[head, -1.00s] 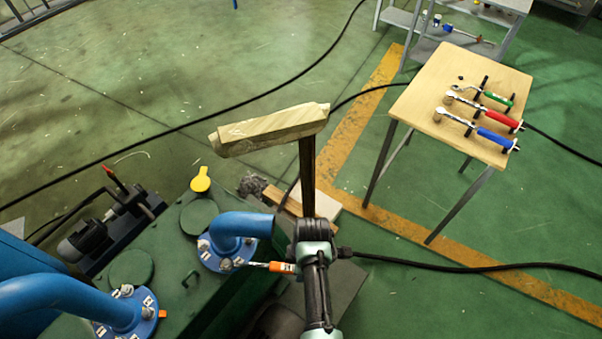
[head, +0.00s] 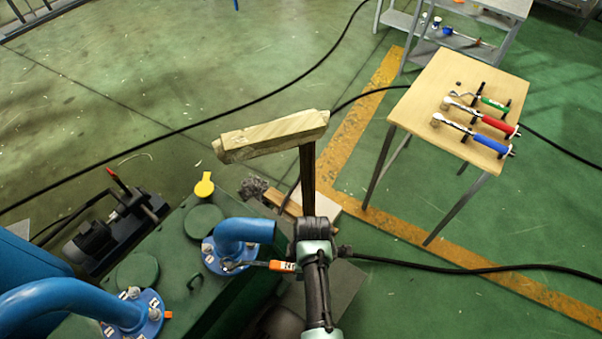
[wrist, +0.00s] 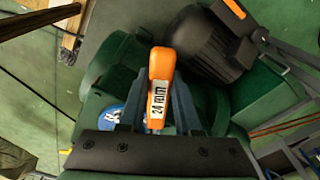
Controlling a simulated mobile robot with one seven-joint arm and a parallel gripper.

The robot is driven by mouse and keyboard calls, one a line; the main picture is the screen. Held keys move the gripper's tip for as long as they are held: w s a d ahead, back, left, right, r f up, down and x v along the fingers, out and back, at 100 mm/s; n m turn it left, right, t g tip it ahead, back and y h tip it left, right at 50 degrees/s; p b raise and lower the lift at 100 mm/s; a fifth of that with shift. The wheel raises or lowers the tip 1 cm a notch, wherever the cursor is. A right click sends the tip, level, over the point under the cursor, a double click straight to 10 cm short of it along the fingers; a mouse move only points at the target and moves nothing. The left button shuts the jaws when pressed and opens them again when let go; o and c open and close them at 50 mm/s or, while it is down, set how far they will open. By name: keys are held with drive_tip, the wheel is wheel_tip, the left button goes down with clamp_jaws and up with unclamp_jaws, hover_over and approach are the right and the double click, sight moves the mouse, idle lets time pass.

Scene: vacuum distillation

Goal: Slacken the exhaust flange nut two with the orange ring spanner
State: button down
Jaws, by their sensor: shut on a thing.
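In the head view my own arm hides most of the gripper. The ring end is hidden in the wrist view.
A second blue flanged pipe (head: 70,297) stands at lower left on the green tank (head: 172,238). A wooden table (head: 455,72) at upper right holds several tools with coloured handles. A wooden beam on a post (head: 272,136) rises behind my arm. A black cable crosses the floor.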

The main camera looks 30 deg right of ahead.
drive_tip(key=shift+r+p, duration=2.2)
drive_tip(key=shift+r, duration=0.35)
drive_tip(key=shift+f, duration=0.15)
